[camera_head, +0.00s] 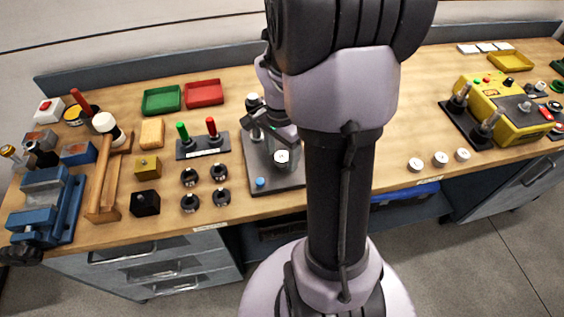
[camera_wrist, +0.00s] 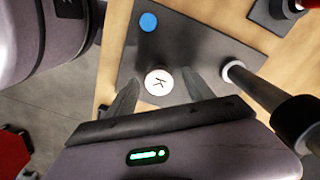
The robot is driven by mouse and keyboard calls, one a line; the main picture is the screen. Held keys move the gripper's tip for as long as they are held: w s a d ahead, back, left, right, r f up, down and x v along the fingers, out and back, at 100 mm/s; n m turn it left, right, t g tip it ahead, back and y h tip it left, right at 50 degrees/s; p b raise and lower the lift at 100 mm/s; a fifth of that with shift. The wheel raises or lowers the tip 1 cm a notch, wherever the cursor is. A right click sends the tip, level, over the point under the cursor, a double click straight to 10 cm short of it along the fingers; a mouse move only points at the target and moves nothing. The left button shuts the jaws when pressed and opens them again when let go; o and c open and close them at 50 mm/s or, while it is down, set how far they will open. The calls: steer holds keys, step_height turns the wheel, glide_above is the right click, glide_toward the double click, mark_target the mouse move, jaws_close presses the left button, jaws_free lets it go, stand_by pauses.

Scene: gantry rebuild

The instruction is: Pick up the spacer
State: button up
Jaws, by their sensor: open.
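A round white piece marked with a dark K (camera_wrist: 158,82) is at the dark grey plate (camera_wrist: 190,45); it looks like the spacer, though no label names it. In the wrist view it lies between the tips of my gripper (camera_wrist: 160,78). The two fingers are open, one on each side of it, and I see no contact. In the head view the white piece (camera_head: 281,156) shows just below my gripper (camera_head: 280,145), over the same plate (camera_head: 285,183). My arm hides the plate's right part, and the piece's height is hard to tell.
A blue button (camera_head: 260,182) sits at the plate's front left. A white-ended dark post (camera_wrist: 232,70) stands close to the right finger. Several black rings (camera_head: 189,177) and a lever block (camera_head: 203,146) are to the left. White discs (camera_head: 441,158) lie right, with clear bench behind them.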

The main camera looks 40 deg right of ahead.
steer(key=shift+r, duration=0.1)
steer(key=shift+c, duration=0.2)
jaws_close()
steer(key=shift+r, duration=0.1)
